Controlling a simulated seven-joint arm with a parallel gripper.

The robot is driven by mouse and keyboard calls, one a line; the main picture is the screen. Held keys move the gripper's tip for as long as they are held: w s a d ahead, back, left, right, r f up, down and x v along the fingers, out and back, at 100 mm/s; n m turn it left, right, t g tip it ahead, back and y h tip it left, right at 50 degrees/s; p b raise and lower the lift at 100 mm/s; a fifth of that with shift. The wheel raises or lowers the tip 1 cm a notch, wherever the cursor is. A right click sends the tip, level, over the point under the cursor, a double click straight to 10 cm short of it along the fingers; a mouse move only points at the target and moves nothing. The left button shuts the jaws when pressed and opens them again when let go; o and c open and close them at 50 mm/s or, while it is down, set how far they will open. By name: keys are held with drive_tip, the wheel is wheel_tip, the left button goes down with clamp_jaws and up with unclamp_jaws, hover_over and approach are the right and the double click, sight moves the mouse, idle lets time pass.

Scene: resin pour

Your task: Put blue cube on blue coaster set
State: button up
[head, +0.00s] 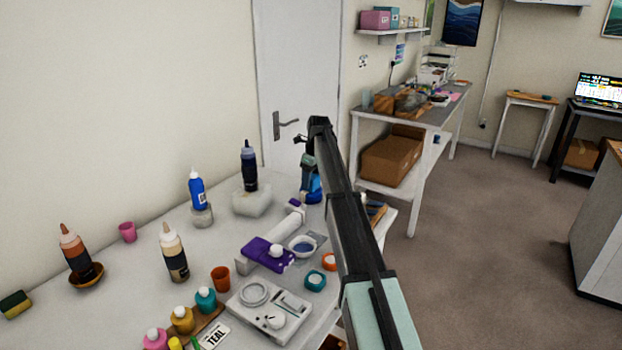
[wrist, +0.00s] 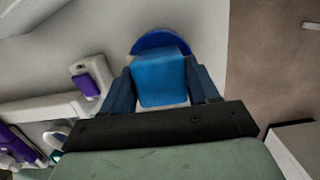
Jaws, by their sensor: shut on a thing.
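My gripper (wrist: 160,72) is shut on the blue cube (wrist: 162,84), which sits between its two dark fingers in the wrist view. The blue coaster set (wrist: 160,41) shows as a round blue edge just beyond the cube. The cube hides the rest of it. In the head view the blue coaster set (head: 312,189) is at the far right part of the white table, partly behind my arm. My gripper (head: 307,166) is over it there. I cannot tell whether the cube touches the coaster set.
A purple item (head: 266,254), a white bowl with blue inside (head: 302,245) and a teal round item (head: 315,281) lie nearer on the table. A dark bottle (head: 249,166) stands left of my gripper. The table's right edge is close to the coaster set.

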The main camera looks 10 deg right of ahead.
sight(315, 177)
drive_tip(key=o, duration=1.1)
drive_tip(key=r, duration=0.4)
drive_tip(key=d+r, duration=0.1)
drive_tip(key=r, duration=0.3)
drive_tip(key=s+r, duration=0.1)
drive_tip(key=r, duration=0.3)
drive_tip(key=shift+s+d, duration=0.1)
drive_tip(key=shift+d, duration=0.05)
